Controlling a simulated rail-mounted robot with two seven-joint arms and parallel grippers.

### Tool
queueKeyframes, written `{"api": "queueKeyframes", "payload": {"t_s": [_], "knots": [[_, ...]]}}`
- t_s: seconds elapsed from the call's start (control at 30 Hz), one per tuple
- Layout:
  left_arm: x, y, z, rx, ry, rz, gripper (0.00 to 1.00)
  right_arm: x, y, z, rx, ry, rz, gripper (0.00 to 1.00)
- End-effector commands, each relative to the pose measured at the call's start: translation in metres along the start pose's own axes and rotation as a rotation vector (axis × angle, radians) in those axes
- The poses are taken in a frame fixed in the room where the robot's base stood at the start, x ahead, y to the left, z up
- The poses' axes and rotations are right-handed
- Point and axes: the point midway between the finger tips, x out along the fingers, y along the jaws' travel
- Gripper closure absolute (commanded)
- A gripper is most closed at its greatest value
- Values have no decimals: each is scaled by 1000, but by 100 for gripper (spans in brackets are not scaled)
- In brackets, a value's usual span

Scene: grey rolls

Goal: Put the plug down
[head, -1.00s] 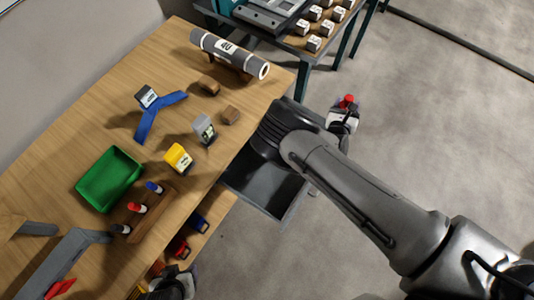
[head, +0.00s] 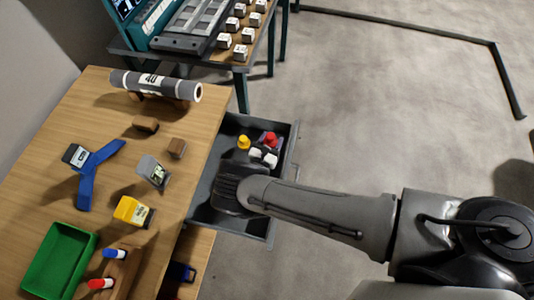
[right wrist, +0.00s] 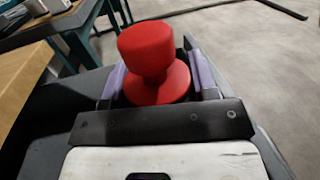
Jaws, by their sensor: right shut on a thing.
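The red plug (head: 269,139), a knob with a wide flange, is held by my right gripper (head: 263,155) over the open grey drawer (head: 231,126). In the right wrist view the red plug (right wrist: 150,62) stands between the purple-lined fingers of my right gripper (right wrist: 158,85), which is shut on it. The lower end of the plug is hidden, so I cannot tell whether it touches the drawer floor. A yellow plug (head: 243,142) shows in the drawer just left of the gripper. My left gripper is not in view.
The wooden table (head: 112,140) borders the drawer on the left. It carries a grey roll (head: 155,85), a blue Y-shaped piece (head: 88,172), a yellow block (head: 132,210) and a green tray (head: 60,262). A bench with several white-labelled blocks (head: 240,52) stands behind.

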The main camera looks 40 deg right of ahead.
Motion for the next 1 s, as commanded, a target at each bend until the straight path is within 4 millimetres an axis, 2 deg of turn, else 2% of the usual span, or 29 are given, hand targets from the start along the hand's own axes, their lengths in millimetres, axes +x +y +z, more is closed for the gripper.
{"api": "queueKeyframes", "payload": {"t_s": [0.03,0.3,0.53,0.77,1.0], "knots": [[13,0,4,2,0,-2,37,-1,0,-14,0,0,0,70],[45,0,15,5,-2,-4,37,-2,0,-47,0,0,1,70],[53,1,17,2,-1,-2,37,-2,1,-56,0,0,1,70],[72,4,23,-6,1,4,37,-4,1,-84,0,-1,2,70],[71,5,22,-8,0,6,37,-3,2,-84,0,-1,1,70]]}}
